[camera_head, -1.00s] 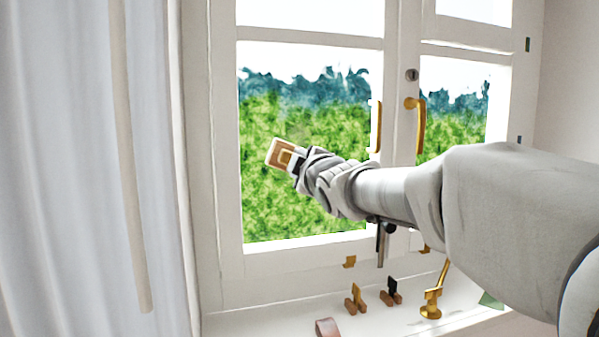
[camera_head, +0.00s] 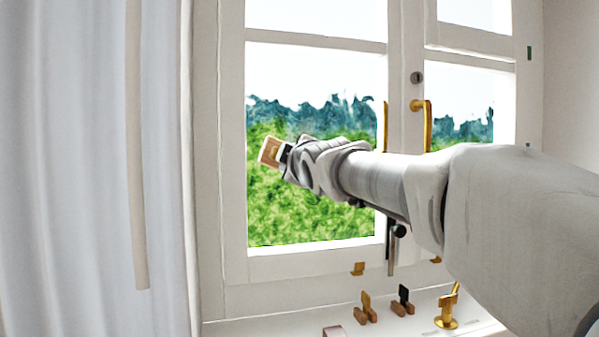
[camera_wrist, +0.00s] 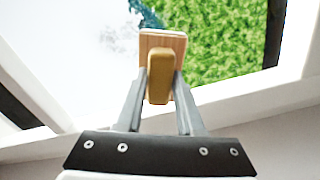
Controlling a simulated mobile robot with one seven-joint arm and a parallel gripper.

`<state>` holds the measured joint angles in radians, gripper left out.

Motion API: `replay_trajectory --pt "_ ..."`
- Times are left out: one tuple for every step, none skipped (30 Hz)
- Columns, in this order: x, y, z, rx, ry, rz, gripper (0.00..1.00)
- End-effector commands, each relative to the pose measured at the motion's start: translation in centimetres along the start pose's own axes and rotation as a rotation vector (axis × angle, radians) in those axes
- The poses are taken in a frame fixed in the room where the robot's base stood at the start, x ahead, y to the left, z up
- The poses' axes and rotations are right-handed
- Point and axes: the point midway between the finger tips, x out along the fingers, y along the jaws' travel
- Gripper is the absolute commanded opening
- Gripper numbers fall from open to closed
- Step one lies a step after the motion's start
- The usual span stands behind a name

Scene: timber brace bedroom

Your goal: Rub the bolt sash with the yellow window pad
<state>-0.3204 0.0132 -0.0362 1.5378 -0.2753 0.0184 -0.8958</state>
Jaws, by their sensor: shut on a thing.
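The window pad, a wooden block (camera_head: 269,151) with a pale face, is at the end of my arm in front of the left sash. In the wrist view its yellow grip (camera_wrist: 159,76) is between my two fingers. My gripper (camera_wrist: 159,88) is shut on it. The left sash (camera_head: 315,260) has a white frame and a large lower pane (camera_head: 310,220) showing green. A dark bolt (camera_head: 392,255) with a black knob stands near its lower right corner. Faint grey smudges show on the pane in the wrist view (camera_wrist: 118,40). I cannot tell whether the pad touches the glass.
A pale curtain (camera_head: 70,170) hangs at the left. Brass handles (camera_head: 427,125) are on the window's middle. On the sill stand brown and brass clips (camera_head: 366,308), a black-topped one (camera_head: 403,300) and a brass stay (camera_head: 447,308). My arm covers part of the right sash.

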Motion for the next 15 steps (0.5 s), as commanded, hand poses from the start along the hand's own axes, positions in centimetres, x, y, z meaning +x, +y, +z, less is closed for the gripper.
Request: replay_trajectory --pt "0.1 -0.5 -0.2 0.001 0.005 -0.001 0.00" --pt "0.1 -0.5 -0.3 0.002 0.005 -0.001 0.00" --pt "0.1 -0.4 -0.3 0.002 0.005 -0.002 0.00" --pt "0.1 -0.4 -0.4 0.002 0.004 -0.002 0.00" --pt "0.1 -0.3 -0.4 0.002 0.004 -0.003 0.00" --pt "0.1 -0.3 -0.5 0.002 0.004 -0.003 0.00" --pt "0.0 -0.2 -0.5 0.002 0.004 -0.003 0.00" --pt "0.0 0.0 -0.6 0.002 0.004 -0.003 0.00" --pt "0.0 0.2 -0.7 0.002 0.004 -0.003 0.00" --pt "0.0 0.4 -0.7 0.002 0.004 -0.003 0.00" --pt "0.0 0.7 -0.8 0.002 0.004 -0.002 0.00" --pt "0.0 1.0 -1.0 0.001 0.004 -0.002 0.00" --pt "-0.1 1.3 -1.1 0.001 0.004 -0.001 0.00" --pt "-0.1 1.6 -1.2 0.001 0.004 -0.001 0.00" --pt "-0.1 1.9 -1.3 0.001 0.004 -0.001 0.00"
